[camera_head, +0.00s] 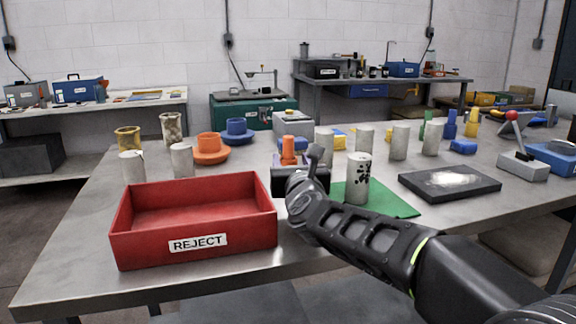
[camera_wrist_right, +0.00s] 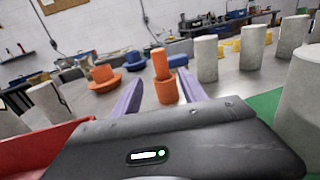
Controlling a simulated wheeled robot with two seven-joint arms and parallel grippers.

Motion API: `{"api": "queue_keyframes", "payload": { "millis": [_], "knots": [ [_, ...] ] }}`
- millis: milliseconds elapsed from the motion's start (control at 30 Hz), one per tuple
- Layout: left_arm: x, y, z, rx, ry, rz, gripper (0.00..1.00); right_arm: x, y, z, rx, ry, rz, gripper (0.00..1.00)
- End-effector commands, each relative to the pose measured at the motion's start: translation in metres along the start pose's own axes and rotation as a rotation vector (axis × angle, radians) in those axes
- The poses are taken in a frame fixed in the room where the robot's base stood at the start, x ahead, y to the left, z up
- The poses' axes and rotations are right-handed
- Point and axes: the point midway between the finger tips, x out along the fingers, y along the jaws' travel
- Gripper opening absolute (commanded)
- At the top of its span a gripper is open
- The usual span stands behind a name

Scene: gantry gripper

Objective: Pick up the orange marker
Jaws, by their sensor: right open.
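The orange marker (camera_head: 288,148), a stepped orange peg with a narrower top, stands upright on the grey table behind the red bin's right end. It also shows in the right wrist view (camera_wrist_right: 162,68). My right gripper (camera_head: 289,161) is open and low over the table, just in front of the marker. In the right wrist view its two pale purple fingers (camera_wrist_right: 159,84) point at the marker, one on each side in the picture. I cannot tell how deep the marker sits between them. The gripper body hides the marker's base in the head view. My left gripper is not in view.
A red REJECT bin (camera_head: 194,187) stands left of my right gripper. Several grey cylinders stand behind. An orange flanged part (camera_head: 210,150) and a black plate (camera_head: 449,183) flank the area.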

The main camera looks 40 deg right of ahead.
Motion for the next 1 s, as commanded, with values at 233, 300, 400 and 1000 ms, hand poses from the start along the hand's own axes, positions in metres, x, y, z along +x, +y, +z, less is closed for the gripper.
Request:
{"api": "queue_keyframes", "payload": {
  "millis": [233, 300, 400, 1000],
  "knots": [
    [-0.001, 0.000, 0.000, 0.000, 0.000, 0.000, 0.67, 0.000, 0.000, 0.001, 0.000, 0.000, 0.000, 0.50],
    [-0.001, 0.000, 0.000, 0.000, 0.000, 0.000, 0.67, 0.002, 0.000, 0.001, 0.000, 0.000, 0.000, 0.50],
    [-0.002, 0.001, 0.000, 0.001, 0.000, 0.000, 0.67, 0.010, 0.000, 0.001, 0.000, 0.001, 0.000, 0.50],
    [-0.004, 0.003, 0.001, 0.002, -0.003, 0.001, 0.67, 0.036, -0.001, 0.000, 0.000, 0.001, 0.000, 0.50]
  ]
}}
